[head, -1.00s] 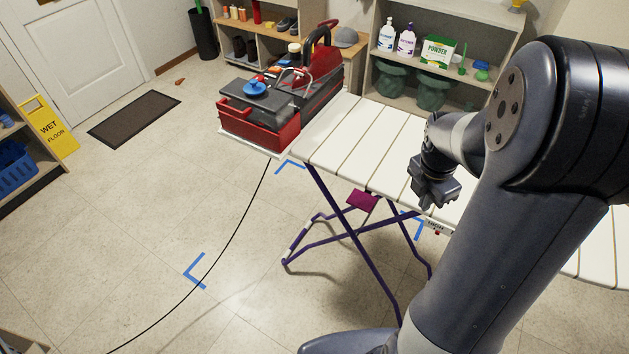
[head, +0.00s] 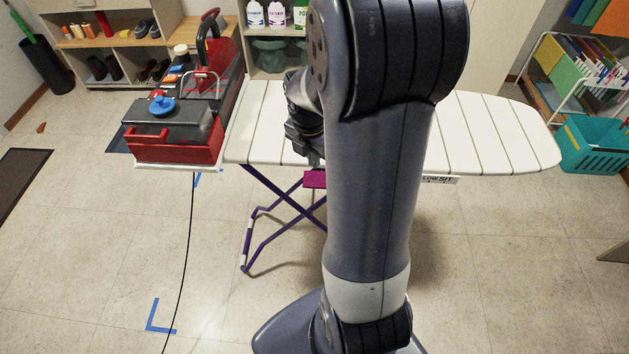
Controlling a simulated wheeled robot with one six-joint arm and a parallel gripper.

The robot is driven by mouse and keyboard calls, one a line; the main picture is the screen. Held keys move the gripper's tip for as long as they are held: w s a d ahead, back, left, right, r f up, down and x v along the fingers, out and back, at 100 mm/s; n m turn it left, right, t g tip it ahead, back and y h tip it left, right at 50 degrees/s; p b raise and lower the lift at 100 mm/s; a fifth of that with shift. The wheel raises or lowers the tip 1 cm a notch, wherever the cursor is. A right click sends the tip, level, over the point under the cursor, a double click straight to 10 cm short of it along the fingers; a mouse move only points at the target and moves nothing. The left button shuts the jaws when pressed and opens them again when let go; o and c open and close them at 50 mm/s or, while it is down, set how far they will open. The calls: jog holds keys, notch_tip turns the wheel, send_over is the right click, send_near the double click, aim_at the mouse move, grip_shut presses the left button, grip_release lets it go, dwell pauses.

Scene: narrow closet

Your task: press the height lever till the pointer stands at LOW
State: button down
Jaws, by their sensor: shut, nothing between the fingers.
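The ironing board has a white slatted top (head: 480,128) and crossed purple legs (head: 268,182). A magenta paddle (head: 315,179), which looks like the height lever, sits under its near edge. A small scale plate (head: 439,180) on the near edge reads LOW and SIT at its visible end; my arm hides the rest. I cannot make out the pointer. My gripper (head: 315,160) is shut and empty, pointing down near the board's near edge, just above the paddle in the picture. My arm partly covers it, and I cannot tell whether it touches anything.
The front floor is mostly clear.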

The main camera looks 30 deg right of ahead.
aim_at(317, 182)
jog(key=shift+f, duration=0.15)
jog(key=f+b, duration=0.6)
jog(key=shift+w+d+f, duration=0.1)
jog(key=shift+d+f, duration=0.25)
